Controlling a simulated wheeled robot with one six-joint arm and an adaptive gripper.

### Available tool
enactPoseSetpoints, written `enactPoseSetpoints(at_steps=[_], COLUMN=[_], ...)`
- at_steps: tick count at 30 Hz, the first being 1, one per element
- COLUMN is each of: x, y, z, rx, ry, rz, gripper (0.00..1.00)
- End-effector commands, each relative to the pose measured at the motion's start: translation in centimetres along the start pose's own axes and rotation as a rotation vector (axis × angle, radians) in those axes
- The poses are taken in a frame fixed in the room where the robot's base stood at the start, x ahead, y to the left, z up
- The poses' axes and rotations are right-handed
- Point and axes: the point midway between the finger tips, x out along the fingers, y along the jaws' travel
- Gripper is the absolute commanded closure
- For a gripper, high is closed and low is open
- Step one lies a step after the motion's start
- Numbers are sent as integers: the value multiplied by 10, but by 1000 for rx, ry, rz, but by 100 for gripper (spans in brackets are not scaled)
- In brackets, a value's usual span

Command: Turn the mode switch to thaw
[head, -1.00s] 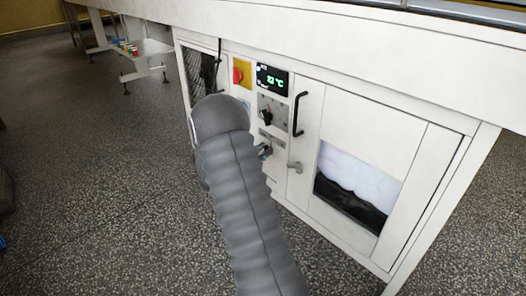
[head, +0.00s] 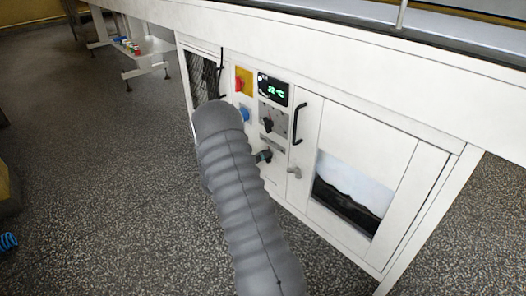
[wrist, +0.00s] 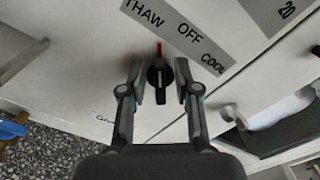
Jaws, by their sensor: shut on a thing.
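The mode switch (wrist: 158,76) is a black knob with a red pointer mark, in the middle of the wrist view. Its label strip (wrist: 180,32) reads THAW, OFF and COOL, and runs slanted across that view. The red mark points up at the strip, at the stretch between THAW and OFF. My gripper (wrist: 160,82) has one finger on each side of the knob and is shut on it. In the head view my gripper (head: 264,156) shows only in part beside my grey arm, low on the panel, and the mode switch cannot be made out.
The white cabinet (head: 370,140) has a yellow and red switch (head: 243,81), a lit green display (head: 273,88), another black knob (head: 268,124) on a grey plate, and a black door handle (head: 300,124). A small grey latch (head: 294,172) sits right of my gripper. Open speckled floor lies left.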

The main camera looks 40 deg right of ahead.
Motion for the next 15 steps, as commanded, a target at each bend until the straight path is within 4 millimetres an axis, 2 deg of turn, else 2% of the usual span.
enactPoseSetpoints(at_steps=[7,15], x=[0,0], y=[1,2], z=[2,1], rx=[-106,-145], ry=[-2,-2], rz=[1,1], gripper=[100,100])
